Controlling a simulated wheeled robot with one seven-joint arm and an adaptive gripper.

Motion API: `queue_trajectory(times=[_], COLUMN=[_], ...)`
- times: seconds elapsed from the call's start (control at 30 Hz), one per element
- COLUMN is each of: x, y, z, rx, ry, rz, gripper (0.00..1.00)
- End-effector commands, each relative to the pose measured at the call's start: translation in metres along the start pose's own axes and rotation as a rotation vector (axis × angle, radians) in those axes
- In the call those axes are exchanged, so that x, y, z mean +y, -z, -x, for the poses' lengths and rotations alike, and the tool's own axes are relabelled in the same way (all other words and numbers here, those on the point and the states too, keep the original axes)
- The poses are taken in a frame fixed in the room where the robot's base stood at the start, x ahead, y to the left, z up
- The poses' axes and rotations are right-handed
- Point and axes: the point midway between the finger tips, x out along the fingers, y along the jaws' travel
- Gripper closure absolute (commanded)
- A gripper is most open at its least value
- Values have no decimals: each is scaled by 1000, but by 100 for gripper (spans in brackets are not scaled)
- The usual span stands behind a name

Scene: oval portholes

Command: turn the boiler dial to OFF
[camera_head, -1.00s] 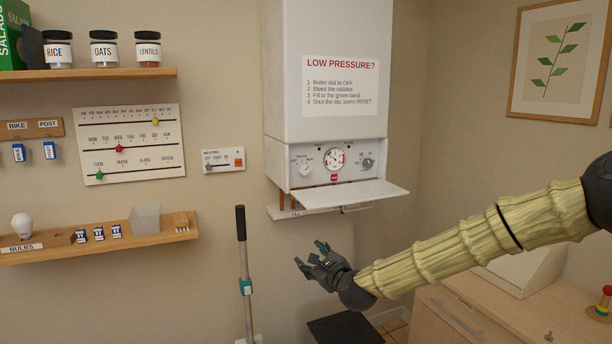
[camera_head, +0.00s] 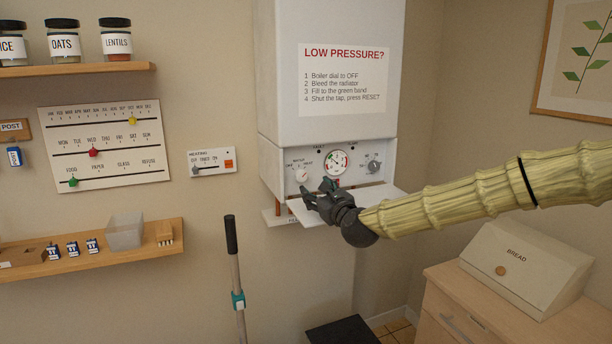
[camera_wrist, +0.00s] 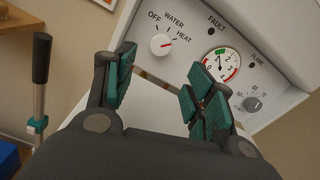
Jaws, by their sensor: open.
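The boiler (camera_head: 330,80) is a white wall box with a control panel. Its white round dial (camera_wrist: 161,44) sits left of the gauge, with OFF, WATER and HEAT printed around it. The dial's red mark appears to point toward HEAT. The dial also shows in the head view (camera_head: 302,175). My gripper (camera_head: 319,190) is in front of the panel, just below and right of the dial. In the wrist view its green-padded fingers (camera_wrist: 160,82) are spread, with nothing between them. The dial lies beyond the fingertips, apart from them.
A round pressure gauge (camera_wrist: 220,65) and a grey knob (camera_wrist: 252,103) are right of the dial. A lowered white flap (camera_head: 385,196) juts out below the panel, close under my gripper. A heating slider (camera_head: 212,162) is on the wall at left. A long-handled tool (camera_head: 235,270) stands below.

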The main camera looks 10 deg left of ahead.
Motion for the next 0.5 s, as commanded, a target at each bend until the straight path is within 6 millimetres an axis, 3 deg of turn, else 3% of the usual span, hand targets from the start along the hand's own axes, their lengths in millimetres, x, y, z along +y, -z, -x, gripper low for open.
queue_trajectory(times=[0.17,0.5], x=[0,0], y=[-1,-2], z=[-10,-58], rx=[0,1], ry=[1,0], rz=[1,3], gripper=[46,46])
